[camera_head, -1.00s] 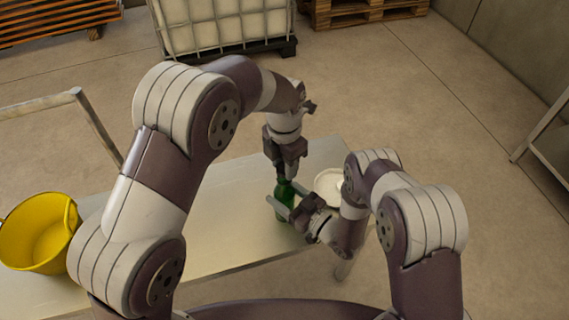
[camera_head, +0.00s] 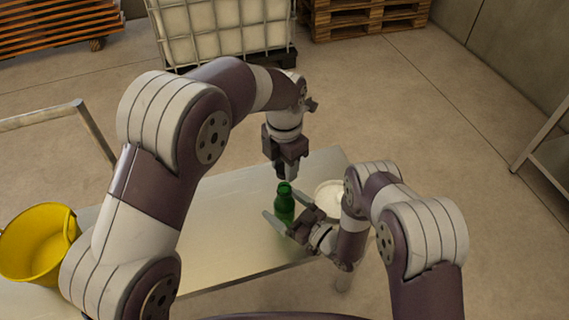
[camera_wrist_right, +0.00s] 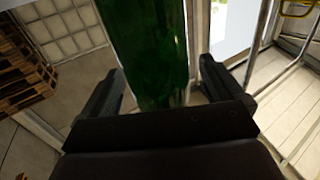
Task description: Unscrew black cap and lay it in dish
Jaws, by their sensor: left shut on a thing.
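A green bottle (camera_head: 284,208) stands upright on the pale table (camera_head: 215,215), its mouth showing at the top. My left gripper (camera_head: 287,174) is directly above the bottle, apart from it, and shut on the black cap, which is hard to make out between the dark fingers. My right gripper (camera_head: 285,225) has its fingers on either side of the bottle. In the right wrist view the bottle (camera_wrist_right: 150,50) fills the space between the fingers; whether both press on it is unclear. The white dish (camera_head: 329,190) lies right of the bottle, partly hidden by my right arm.
A yellow bucket (camera_head: 38,243) stands at the table's left end. The table between bucket and bottle is clear. A white caged tank (camera_head: 225,28) and wooden pallets (camera_head: 365,18) stand on the floor behind. A metal frame (camera_head: 550,150) is at the right.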

